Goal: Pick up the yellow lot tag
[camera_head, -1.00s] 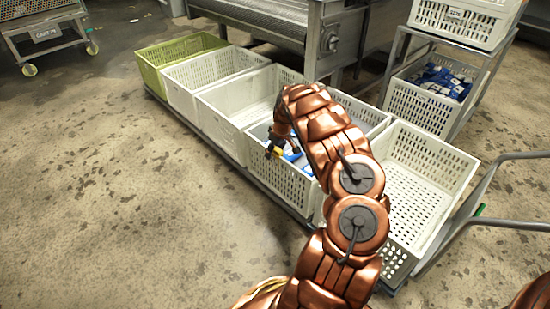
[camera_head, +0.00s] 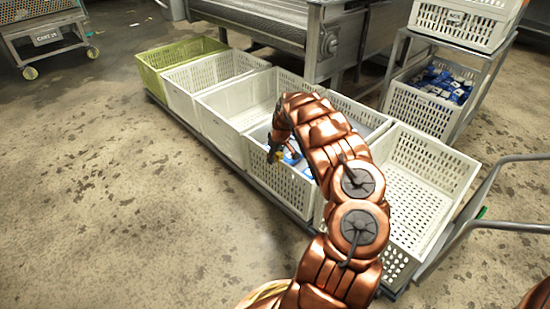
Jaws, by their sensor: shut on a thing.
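My gripper (camera_head: 276,151) is at the near left side of a white crate (camera_head: 280,185), the fourth in the row, and points down at its wall. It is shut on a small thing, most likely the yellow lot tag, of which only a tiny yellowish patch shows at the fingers. My copper arm hides much of the crate. Blue and white packs (camera_head: 291,156) lie in this crate behind and beside the gripper.
A green crate (camera_head: 165,70) and white crates (camera_head: 190,90) stand in a row on a low cart. An empty white crate (camera_head: 440,160) is at the right end. A rack (camera_head: 480,90) holds more crates behind. The floor at left is clear.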

